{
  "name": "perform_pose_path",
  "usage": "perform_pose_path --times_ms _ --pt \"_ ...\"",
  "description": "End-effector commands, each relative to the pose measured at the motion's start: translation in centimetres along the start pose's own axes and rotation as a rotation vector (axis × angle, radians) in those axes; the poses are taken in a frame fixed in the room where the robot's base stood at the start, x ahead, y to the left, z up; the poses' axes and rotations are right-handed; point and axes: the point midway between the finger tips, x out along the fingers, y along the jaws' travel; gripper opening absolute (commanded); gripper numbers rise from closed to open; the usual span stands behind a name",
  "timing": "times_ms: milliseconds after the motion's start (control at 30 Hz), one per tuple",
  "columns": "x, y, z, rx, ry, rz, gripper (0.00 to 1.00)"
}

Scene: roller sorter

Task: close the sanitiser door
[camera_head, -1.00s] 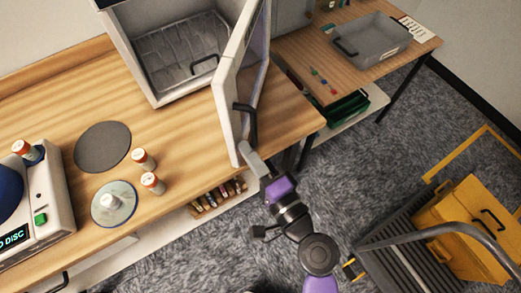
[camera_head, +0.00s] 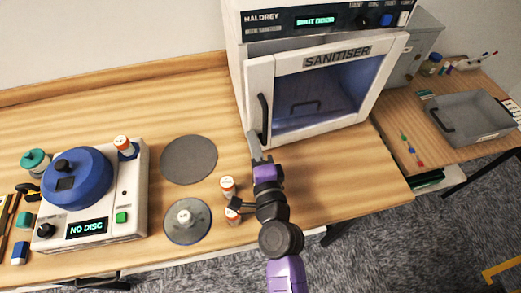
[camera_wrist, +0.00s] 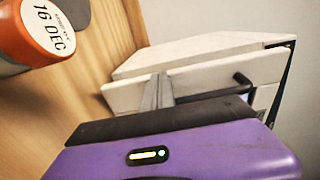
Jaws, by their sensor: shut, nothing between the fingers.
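The sanitiser (camera_head: 255,30) is a white box on the wooden bench, and its display reads "SHUT DOOR". Its door (camera_head: 259,73) has a white frame, a dark window and a black handle (camera_head: 264,118) at the left. The door is nearly closed, standing slightly proud of the body at its left side. The door also shows in the wrist view (camera_wrist: 205,82). My gripper (camera_head: 254,140) is shut and empty, its tips at the door's lower left corner, below the handle. The wrist view shows the fingers (camera_wrist: 158,92) against the door; exact contact is unclear.
Orange-capped vials (camera_head: 228,186) stand just left of my wrist. A grey disc (camera_head: 189,160) and a round plate (camera_head: 187,222) lie on the bench. A blue-lidded machine (camera_head: 90,195) stands at left. A grey tray (camera_head: 472,118) is on the right table.

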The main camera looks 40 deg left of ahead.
Motion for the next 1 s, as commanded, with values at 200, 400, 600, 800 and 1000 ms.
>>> perform_pose_path --times_ms 200,400,600,800,1000 --pt "0.9 0.0 0.1 -0.001 -0.001 0.0 0.0" --pt "1.0 0.0 0.1 0.0 0.0 0.0 0.0" --pt "0.9 0.0 0.1 0.0 0.0 0.0 0.0" --pt "-0.2 0.2 0.1 0.003 0.002 0.0 0.0" --pt "-3.2 0.4 0.1 0.004 0.002 0.0 0.0"
